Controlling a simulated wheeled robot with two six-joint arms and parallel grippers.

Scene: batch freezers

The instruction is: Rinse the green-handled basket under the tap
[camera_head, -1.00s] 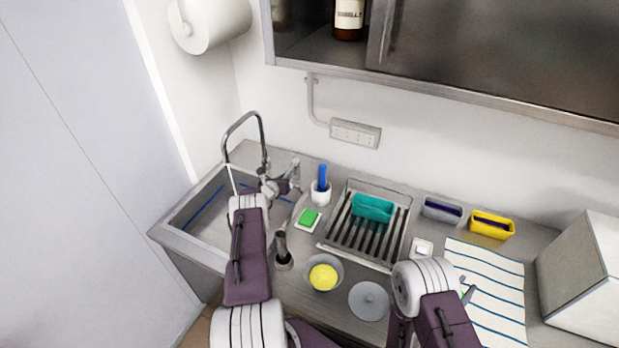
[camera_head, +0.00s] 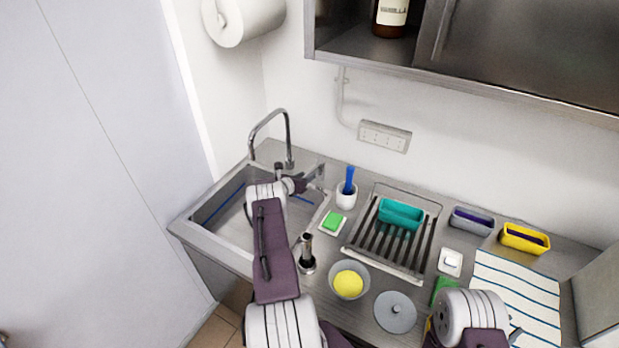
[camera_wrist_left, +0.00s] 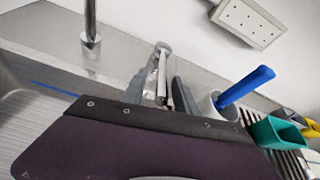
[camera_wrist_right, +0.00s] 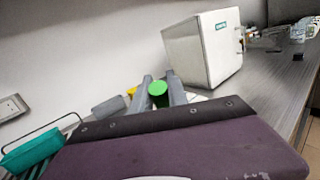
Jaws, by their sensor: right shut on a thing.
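The tap's tall curved spout (camera_head: 288,140) stands at the back of the steel sink (camera_head: 205,237). My left gripper (camera_head: 303,184) is at the tap's lever, beside the spout. In the left wrist view its fingers stand apart on either side of the metal lever (camera_wrist_left: 162,75). My right gripper (camera_wrist_right: 159,92) is shut on a round green handle (camera_wrist_right: 158,88), seen end-on in the right wrist view. A green piece also shows in the head view (camera_head: 445,289), beside my right wrist. The basket's body is hidden.
A drying rack (camera_head: 370,238) holds a teal tub (camera_head: 401,213). A white cup with a blue brush (camera_head: 349,182), a green sponge (camera_head: 333,221), a bowl (camera_head: 336,290) with a yellow item and a grey lid (camera_head: 395,312) crowd the counter. A striped towel (camera_head: 525,290) lies right.

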